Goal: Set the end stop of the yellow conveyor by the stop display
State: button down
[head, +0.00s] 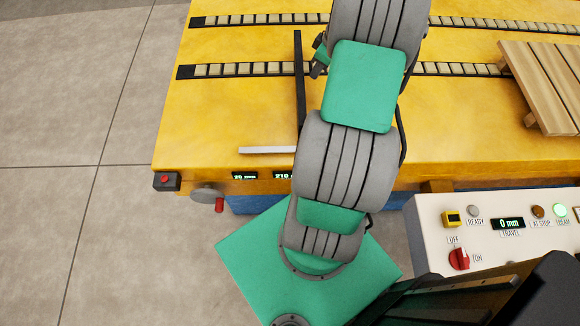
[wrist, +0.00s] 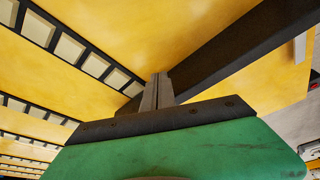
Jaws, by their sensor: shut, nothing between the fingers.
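The yellow conveyor (head: 235,110) fills the upper part of the head view. A long dark bar (head: 300,85), which looks like the end stop, stands across its top beside my arm; it also crosses the wrist view (wrist: 225,50). Two small displays sit on the front edge: the left display (head: 244,176) seems to read 29 mm, the right display (head: 283,175) shows 210 and is partly covered by my arm. A handwheel (head: 208,196) with a red handle is below the left one. My gripper (wrist: 161,77) is shut and empty, its fingertips appearing close to the dark bar; contact is unclear.
A pale strip (head: 268,150) lies near the front edge. A red button box (head: 166,181) is at the left corner. A wooden pallet (head: 545,85) is at right. A control panel (head: 430,225) stands front right, with its travel display (head: 508,224) reading 0 mm. Floor at left is clear.

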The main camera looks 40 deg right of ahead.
jog(key=shift+s+d, duration=0.1)
jog(key=shift+d, duration=0.05)
jog(key=shift+s+d, duration=0.5)
jog(key=shift+d, duration=0.2)
notch_tip(320, 180, up, 7)
jog(key=p, duration=0.3)
jog(key=shift+p, duration=0.35)
